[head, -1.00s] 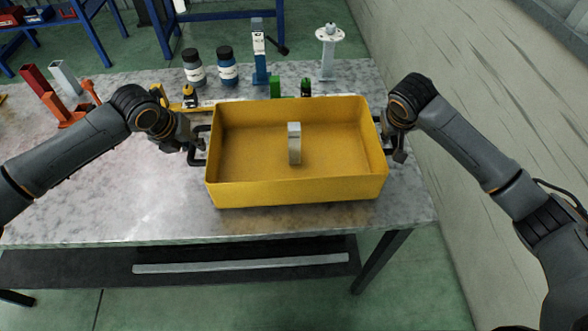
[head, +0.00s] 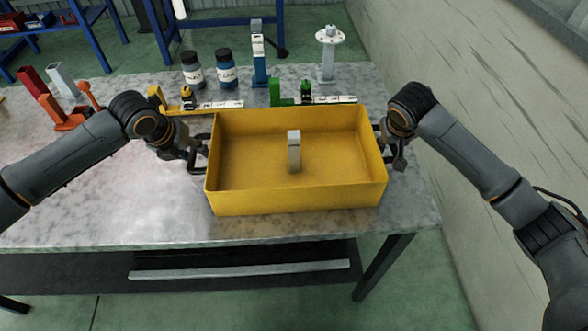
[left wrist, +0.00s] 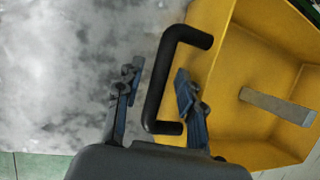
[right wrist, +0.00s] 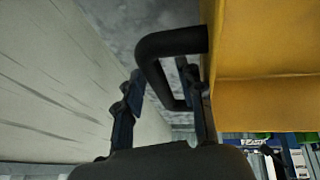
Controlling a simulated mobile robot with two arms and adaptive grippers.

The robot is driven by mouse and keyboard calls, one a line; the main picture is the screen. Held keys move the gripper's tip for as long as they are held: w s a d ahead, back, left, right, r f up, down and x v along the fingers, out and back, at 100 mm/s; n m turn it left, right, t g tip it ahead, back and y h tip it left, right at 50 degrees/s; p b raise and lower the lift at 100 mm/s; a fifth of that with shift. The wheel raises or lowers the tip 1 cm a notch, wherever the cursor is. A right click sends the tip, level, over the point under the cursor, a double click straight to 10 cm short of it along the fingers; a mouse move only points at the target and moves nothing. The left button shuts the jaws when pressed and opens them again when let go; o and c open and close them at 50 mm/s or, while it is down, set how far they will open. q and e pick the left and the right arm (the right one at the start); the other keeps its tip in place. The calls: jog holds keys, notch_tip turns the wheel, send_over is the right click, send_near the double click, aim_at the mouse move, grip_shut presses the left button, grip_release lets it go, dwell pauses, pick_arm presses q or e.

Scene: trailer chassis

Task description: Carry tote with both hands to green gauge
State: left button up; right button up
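The yellow tote (head: 295,203) is near the front of the marble-topped table, with a grey metal block (head: 294,150) standing inside. The green gauge (head: 276,92) is just behind the tote's back wall, its lower part partly hidden. My left gripper (left wrist: 155,85) is open, its fingers apart on either side of the tote's black left handle (left wrist: 157,85). My right gripper (right wrist: 160,80) is open, with the black right handle (right wrist: 152,62) between its spread fingers. Whether the tote's bottom touches the table is hard to tell.
A yellow gauge (head: 157,98) and a blue gauge (head: 259,65) stand behind, with two dark bottles (head: 227,70) and a white flanged part (head: 329,50). Red and orange parts (head: 66,115) lie at the left. A wall (head: 470,110) runs along the right.

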jog(key=shift+s+r, duration=0.1)
jog(key=shift+r, duration=0.2)
pick_arm(q)
jog(key=v, duration=1.1)
jog(key=shift+r, duration=0.15)
pick_arm(e)
jog(key=v, duration=1.1)
jog(key=shift+r, duration=0.2)
jog(key=shift+s+a, duration=0.1)
jog(key=shift+s, duration=0.05)
